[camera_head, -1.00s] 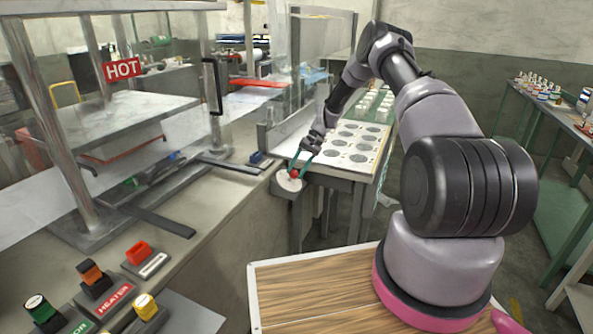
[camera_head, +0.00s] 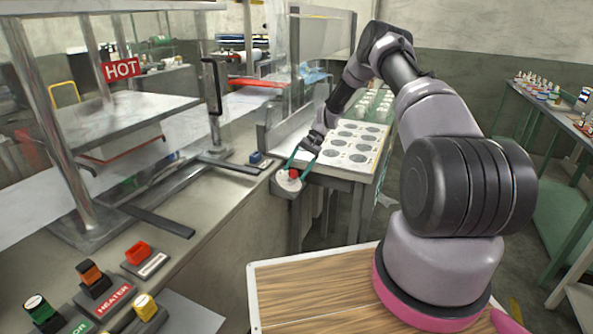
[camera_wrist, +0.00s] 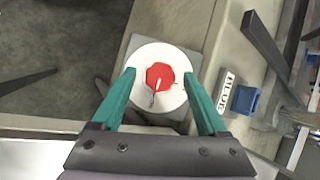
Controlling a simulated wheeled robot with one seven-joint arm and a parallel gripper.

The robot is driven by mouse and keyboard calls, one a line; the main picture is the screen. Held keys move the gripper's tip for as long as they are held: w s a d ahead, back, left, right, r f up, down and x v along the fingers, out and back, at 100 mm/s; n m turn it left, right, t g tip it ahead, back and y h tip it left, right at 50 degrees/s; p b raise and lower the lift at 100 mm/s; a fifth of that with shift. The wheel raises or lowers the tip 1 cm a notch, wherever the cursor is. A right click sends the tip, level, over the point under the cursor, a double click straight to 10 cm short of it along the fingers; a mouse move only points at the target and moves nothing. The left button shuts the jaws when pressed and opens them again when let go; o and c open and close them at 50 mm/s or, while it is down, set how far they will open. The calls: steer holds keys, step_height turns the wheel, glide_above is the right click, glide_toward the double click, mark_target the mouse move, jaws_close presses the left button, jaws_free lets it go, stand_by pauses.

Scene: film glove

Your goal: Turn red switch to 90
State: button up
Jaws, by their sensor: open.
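The red switch (camera_wrist: 159,77) is a red knob with a pale pointer line, in the middle of a round white dial (camera_wrist: 176,54) on a grey box. In the head view the red switch (camera_head: 293,174) sits on the box at the counter's far right corner. My gripper (camera_wrist: 160,84) is open, with one green finger on each side of the red knob over the dial. Gaps show between the fingers and the knob. In the head view my gripper (camera_head: 294,168) reaches down to the dial. The dial's markings are too small to read.
A blue switch (camera_wrist: 244,99) with a label plate stands right of the dial in the wrist view. Another red switch (camera_head: 138,252), an orange one (camera_head: 92,275) and other coloured switches stand on the near counter. A table with round pads (camera_head: 353,147) lies behind the arm.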

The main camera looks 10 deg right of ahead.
steer(key=v, duration=1)
steer(key=shift+d+r, duration=0.25)
steer(key=shift+r, duration=0.05)
steer(key=shift+w, duration=0.1)
steer(key=s+a+r+t+h, duration=0.1)
steer(key=s+r, duration=0.4)
steer(key=r, duration=0.5)
steer(key=s+a+r+t+h, duration=0.1)
steer(key=s+r, duration=0.3)
steer(key=r, duration=0.6)
steer(key=s+a+r+t+h, duration=0.1)
steer(key=s+r+t+h, duration=0.1)
steer(key=s+r, duration=0.5)
steer(key=s+r+t, duration=0.2)
steer(key=s+r, duration=0.3)
steer(key=s, duration=0.7)
steer(key=s+r+m+t, duration=0.1)
steer(key=s+r+t, duration=0.2)
steer(key=s, duration=1)
step_height(320, 180, up, 2)
steer(key=shift+s+d+r+h, duration=0.15)
steer(key=shift+s+d+h, duration=0.1)
steer(key=shift+d+h, duration=0.2)
